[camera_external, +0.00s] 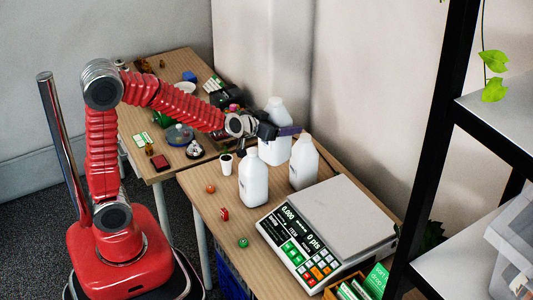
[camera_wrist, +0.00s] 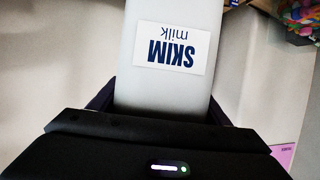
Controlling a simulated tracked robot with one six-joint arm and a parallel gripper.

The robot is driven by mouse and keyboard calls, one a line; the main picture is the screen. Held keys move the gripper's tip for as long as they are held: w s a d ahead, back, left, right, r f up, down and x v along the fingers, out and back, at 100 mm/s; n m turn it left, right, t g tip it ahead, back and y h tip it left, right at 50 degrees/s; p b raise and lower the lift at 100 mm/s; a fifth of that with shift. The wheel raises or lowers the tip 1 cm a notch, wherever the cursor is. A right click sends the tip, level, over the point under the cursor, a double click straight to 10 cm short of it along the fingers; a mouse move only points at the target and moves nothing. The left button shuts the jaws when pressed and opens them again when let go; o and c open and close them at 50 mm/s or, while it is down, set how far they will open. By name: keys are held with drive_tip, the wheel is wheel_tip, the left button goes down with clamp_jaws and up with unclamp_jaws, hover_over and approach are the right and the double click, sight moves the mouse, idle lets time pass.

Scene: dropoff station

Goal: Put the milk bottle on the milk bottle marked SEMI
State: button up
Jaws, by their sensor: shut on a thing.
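My gripper (camera_external: 280,133) is shut around a white milk bottle (camera_external: 277,150). In the wrist view this bottle (camera_wrist: 170,85) carries a white label reading "SKIM milk", which appears upside down. I cannot tell whether its base touches the table. Two more white milk bottles stand upright on the table: one at the front left (camera_external: 253,182) and one to the right (camera_external: 304,166). No labels can be read on these two, so I cannot tell which is marked SEMI.
A scale (camera_external: 335,220) with a lit display takes up the table's right side. An orange ball (camera_external: 210,188), a red item (camera_external: 224,214) and a green ball (camera_external: 243,242) lie in front. A black-framed shelf (camera_external: 440,150) stands at right.

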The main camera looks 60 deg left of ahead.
drive_tip(key=s+a+r+n+y, duration=0.1)
drive_tip(key=s+a+r, duration=0.3)
drive_tip(key=a+r, duration=0.4)
drive_tip(key=shift+s+r+n+g+y, duration=0.25)
drive_tip(key=shift+r+n+y, duration=0.2)
drive_tip(key=shift+r, duration=0.45)
drive_tip(key=shift+f, duration=0.15)
drive_tip(key=shift+f, duration=2.8)
drive_tip(key=shift+f, duration=2.25)
